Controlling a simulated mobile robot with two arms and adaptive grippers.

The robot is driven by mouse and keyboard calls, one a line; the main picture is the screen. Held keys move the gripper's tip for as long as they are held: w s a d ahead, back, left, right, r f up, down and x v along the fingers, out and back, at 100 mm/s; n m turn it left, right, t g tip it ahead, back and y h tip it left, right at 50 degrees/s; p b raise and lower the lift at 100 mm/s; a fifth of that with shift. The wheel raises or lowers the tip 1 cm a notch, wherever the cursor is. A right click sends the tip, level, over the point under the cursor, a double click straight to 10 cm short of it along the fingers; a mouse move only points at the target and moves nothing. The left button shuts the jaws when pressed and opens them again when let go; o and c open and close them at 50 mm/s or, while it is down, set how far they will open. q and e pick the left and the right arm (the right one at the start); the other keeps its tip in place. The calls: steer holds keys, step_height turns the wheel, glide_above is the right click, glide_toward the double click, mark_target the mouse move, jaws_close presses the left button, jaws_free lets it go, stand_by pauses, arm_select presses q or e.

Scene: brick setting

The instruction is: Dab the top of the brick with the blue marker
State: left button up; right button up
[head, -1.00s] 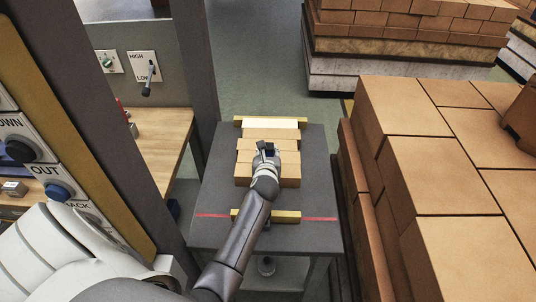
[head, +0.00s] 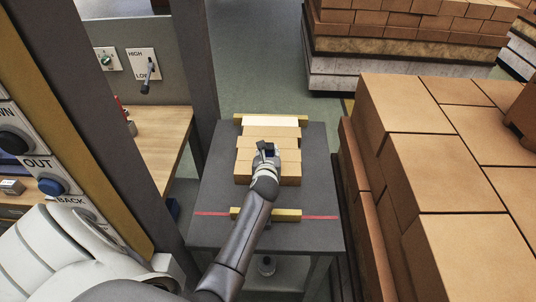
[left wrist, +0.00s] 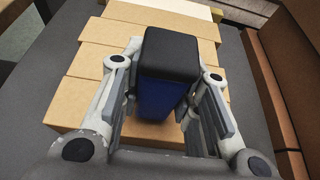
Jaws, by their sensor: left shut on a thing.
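Several tan bricks (head: 254,138) lie in a row on a grey table, with a paler one (head: 270,122) at the far end. They also show in the left wrist view (left wrist: 90,62). My left gripper (head: 266,155) is over the nearer bricks. It is shut on the blue marker (left wrist: 163,95), a blocky blue body with a black top between the fingers. In the head view the marker (head: 268,149) is small and dark. Its lower end is hidden, so I cannot tell whether it touches a brick. My right gripper is not in view.
Yellow bars (head: 290,215) bound the row at front and back of the grey table (head: 320,185); a red line crosses its front. Stacked brown bricks (head: 430,170) stand close on the right. A control panel (head: 40,165) and wooden bench (head: 160,150) are on the left.

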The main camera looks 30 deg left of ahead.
mark_target(268, 146)
arm_select(q)
steer(key=shift+f, duration=0.4)
steer(key=shift+f+b, duration=0.25)
steer(key=shift+b, duration=0.1)
stand_by(0.7)
steer(key=shift+r, duration=0.1)
step_height(268, 146, up, 5)
steer(key=p, duration=0.5)
steer(key=shift+p, duration=0.35)
steer(key=shift+r+p, duration=0.9)
steer(key=shift+r, duration=0.1)
